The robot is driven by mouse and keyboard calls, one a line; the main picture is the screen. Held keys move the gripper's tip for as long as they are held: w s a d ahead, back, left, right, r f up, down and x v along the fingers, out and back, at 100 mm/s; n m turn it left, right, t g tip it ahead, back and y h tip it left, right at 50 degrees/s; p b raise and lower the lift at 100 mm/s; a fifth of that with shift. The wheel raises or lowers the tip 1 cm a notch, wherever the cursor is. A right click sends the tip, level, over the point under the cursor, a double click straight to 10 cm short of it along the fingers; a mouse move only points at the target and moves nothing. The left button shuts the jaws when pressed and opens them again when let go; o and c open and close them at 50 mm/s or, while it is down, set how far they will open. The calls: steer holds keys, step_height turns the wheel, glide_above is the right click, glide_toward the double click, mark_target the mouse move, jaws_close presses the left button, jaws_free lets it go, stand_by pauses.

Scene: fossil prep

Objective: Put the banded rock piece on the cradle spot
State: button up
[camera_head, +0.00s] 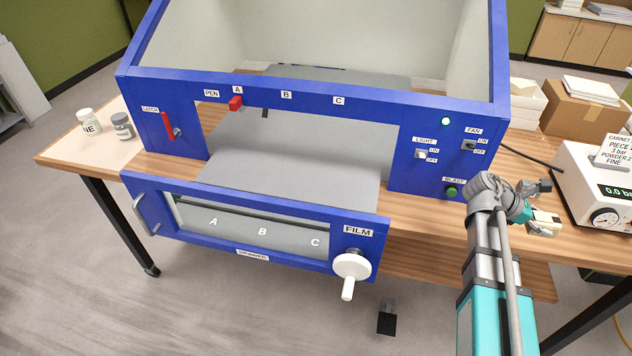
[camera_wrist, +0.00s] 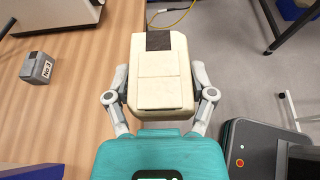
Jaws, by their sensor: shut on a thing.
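My gripper (camera_head: 540,220) is over the right part of the wooden bench, right of the blue cabinet. In the wrist view my gripper (camera_wrist: 162,92) has its grey fingers on both sides of a cream, blocky piece (camera_wrist: 163,88) with a dark brown band at its far end. It is shut on this piece, which looks like the banded rock piece. The piece also shows in the head view (camera_head: 546,226), small and partly covered by the fingers. I cannot make out a marked cradle spot in either view.
A small grey block (camera_wrist: 38,68) stands on the bench. A white device (camera_head: 585,165) stands at the right. Two jars (camera_head: 122,126) stand at the left.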

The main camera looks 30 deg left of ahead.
mark_target(544, 218)
step_height(544, 218, up, 12)
steer(key=p, duration=1.1)
steer(key=shift+a+r, duration=0.1)
